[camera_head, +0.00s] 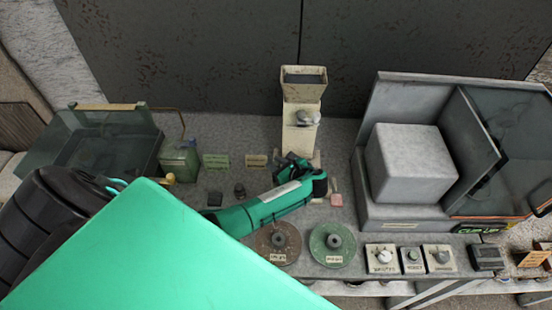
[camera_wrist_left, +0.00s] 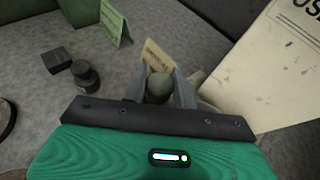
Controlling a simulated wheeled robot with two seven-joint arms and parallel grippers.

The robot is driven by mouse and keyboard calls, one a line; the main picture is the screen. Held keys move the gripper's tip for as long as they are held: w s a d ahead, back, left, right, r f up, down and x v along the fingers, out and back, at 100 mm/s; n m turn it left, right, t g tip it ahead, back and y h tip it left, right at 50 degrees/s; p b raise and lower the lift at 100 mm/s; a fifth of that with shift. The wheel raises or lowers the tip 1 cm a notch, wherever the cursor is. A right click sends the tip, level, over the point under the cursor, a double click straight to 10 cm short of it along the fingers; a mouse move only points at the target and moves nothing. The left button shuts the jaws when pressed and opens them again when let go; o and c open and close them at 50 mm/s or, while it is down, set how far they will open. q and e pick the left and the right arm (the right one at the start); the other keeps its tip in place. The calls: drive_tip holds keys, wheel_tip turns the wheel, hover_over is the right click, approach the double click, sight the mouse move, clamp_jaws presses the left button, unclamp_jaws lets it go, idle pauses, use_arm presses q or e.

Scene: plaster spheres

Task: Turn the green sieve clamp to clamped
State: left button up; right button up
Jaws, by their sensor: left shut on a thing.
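A small rounded grey-green knob (camera_wrist_left: 158,86), which looks like the green sieve clamp, sits between the fingertips in the left wrist view. My left gripper (camera_wrist_left: 158,92) is shut on it, one grey finger on each side. In the head view my left gripper (camera_head: 292,168) is at the foot of the cream machine (camera_head: 301,136), and the wrist hides the knob there. The knob's base and its turn position are hidden. My right gripper is in neither view.
A tan label card (camera_wrist_left: 153,55) stands just behind the knob, a green card (camera_wrist_left: 115,22) farther left. A small dark bottle (camera_wrist_left: 83,75) is left of the gripper. Two discs, rusty (camera_head: 264,250) and green (camera_head: 320,252), lie in front. A grey balance-like box (camera_head: 400,215) stands right.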

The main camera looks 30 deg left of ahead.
use_arm(q)
drive_tip(key=o, duration=1)
drive_tip(key=shift+d+r, duration=0.1)
drive_tip(key=shift+d, duration=0.1)
drive_tip(key=b+v, duration=0.4)
drive_tip(key=v, duration=0.9)
drive_tip(key=shift+d, duration=0.2)
